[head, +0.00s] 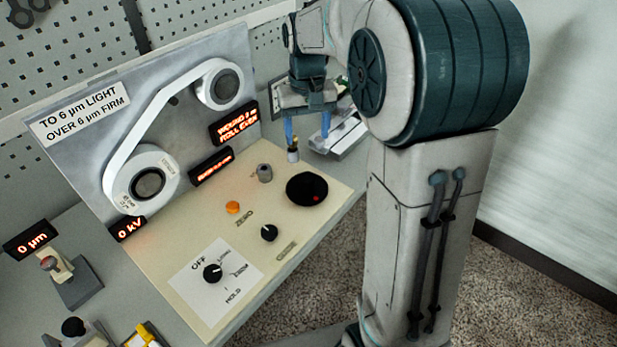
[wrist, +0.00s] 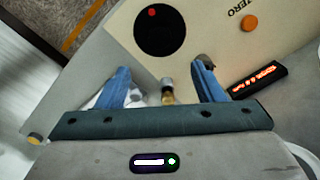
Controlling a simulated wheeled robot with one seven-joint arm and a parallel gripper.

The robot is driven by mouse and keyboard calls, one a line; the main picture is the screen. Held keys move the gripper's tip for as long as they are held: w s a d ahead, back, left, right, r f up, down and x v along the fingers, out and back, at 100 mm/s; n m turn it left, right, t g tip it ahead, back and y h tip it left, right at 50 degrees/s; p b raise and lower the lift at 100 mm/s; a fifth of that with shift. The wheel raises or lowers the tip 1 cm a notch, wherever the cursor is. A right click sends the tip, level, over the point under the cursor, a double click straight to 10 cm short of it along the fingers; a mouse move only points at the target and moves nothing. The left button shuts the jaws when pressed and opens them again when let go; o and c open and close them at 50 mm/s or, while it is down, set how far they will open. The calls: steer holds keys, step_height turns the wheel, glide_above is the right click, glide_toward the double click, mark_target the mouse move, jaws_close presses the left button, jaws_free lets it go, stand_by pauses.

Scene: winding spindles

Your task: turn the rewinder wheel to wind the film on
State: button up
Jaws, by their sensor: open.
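The round black wheel (head: 307,189) with a red dot lies on the cream panel's right side; it also shows in the wrist view (wrist: 160,32), beyond my fingers. The white film (head: 160,110) runs from the lower left roll (head: 155,172) up to the upper right spindle (head: 222,88). My gripper (head: 307,132) points down, open, above the panel's back right corner, behind and apart from the wheel. A small brass-coloured post (head: 292,154) stands below it. In the wrist view this post (wrist: 168,92) appears between the two blue fingers, and I cannot tell whether they touch it.
A grey knob (head: 265,172), an orange button (head: 232,208), a black knob (head: 269,233) and the OFF/HOLD selector (head: 212,273) are on the panel. A display (head: 234,122) reads "WOUND 0" and "ROLL EVEN"; others read "0 kV" (head: 128,228) and "0 µm" (head: 32,240). A pale block (head: 338,136) lies behind the gripper.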

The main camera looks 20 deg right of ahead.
mark_target(308, 177)
step_height(308, 177, down, 14)
steer(key=n, duration=0.5)
steer(key=shift+r, duration=0.15)
stand_by(0.3)
